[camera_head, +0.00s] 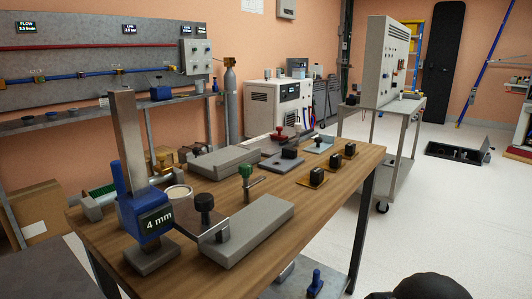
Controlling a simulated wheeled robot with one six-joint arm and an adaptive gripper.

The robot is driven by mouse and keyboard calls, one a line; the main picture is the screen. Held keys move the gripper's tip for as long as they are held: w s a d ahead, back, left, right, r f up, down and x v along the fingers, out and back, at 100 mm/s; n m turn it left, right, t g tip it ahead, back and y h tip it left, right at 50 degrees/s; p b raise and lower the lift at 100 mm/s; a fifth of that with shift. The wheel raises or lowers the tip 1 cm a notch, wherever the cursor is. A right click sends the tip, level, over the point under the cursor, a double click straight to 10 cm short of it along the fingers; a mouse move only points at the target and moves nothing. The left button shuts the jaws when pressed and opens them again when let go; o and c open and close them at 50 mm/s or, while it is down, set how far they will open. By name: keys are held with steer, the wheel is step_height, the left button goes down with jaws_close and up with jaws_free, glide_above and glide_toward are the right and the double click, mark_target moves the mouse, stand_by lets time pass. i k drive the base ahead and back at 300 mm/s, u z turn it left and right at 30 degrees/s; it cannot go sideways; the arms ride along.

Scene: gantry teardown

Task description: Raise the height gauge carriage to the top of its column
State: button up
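The height gauge stands upright at the table's near left corner. Its grey column (127,125) rises from a grey block base (151,256). The blue carriage (132,215) sits low on the column, just above the base, and its display reads 4 mm. A blue upright handle (117,178) stands on the carriage's left side. Most of the column above the carriage is bare. A flat arm with a black knob (204,204) reaches right from the carriage's side, over a grey slab (258,228). My gripper is not in view; only a dark rounded part, probably mine, shows at the bottom right.
A wall rail with pipes stands behind. Light floor is open to the right, with a dark open case (457,154) farther back.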

mark_target(147, 217)
steer(key=z, duration=0.5)
steer(key=k, duration=1.2)
steer(key=z, duration=0.7)
steer(key=i, duration=0.85)
steer(key=u, duration=0.9)
steer(key=i, duration=0.9)
steer(key=u, duration=1)
